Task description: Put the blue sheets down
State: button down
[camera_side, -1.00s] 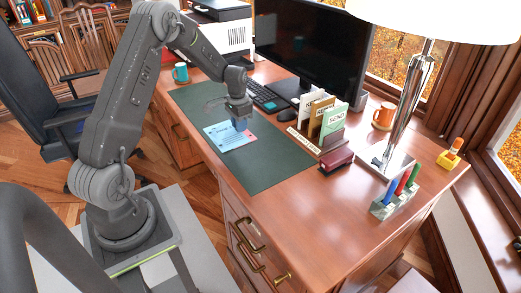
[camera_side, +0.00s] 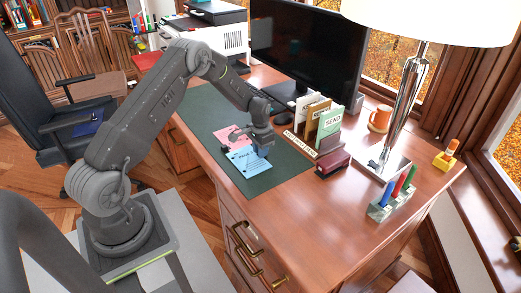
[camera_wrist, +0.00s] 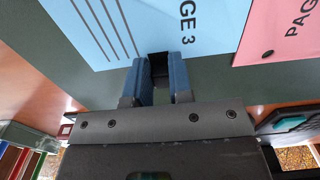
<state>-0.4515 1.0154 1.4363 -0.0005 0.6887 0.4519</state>
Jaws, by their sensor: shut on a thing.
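A blue sheet (camera_side: 247,162) with printed lines and the words "PAGE 3" lies at or just above the dark green desk mat (camera_side: 288,176). It fills the upper left of the wrist view (camera_wrist: 105,25). I cannot tell whether the sheet touches the mat or whether several sheets are stacked. A pink sheet (camera_side: 232,136) lies beside it on the mat, and shows at the upper right of the wrist view (camera_wrist: 285,30).
A letter rack (camera_side: 325,125) with a "SEND" card and a dark red box (camera_side: 333,163) stand right of the mat. Behind are a monitor (camera_side: 305,50) and a lamp (camera_side: 400,105). A pen holder (camera_side: 385,207) stands near the front right. The mat's near end is clear.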

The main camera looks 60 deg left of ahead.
jog(key=c, duration=1)
grip_release()
jog(key=shift+f, duration=0.1)
notch_tip(320, 180, up, 12)
jog(key=s+d+r+t, duration=0.1)
jog(key=s+d+r, duration=0.4)
jog(key=r, duration=0.4)
jog(key=s+d+r+t, duration=0.1)
jog(key=s+d+r, duration=0.2)
jog(key=d+r, duration=0.5)
jog(key=s+d+r+t, duration=0.1)
jog(key=s+d, duration=0.2)
jog(key=s, duration=0.3)
jog(key=s+d+r+t, duration=0.1)
jog(key=s+d, duration=0.2)
jog(key=s, duration=0.4)
jog(key=s+d+r+t, duration=0.1)
jog(key=s+d+r, duration=0.1)
jog(key=s+d, duration=0.2)
jog(key=shift+s+t, duration=0.3)
jog(key=shift+s, duration=1.15)
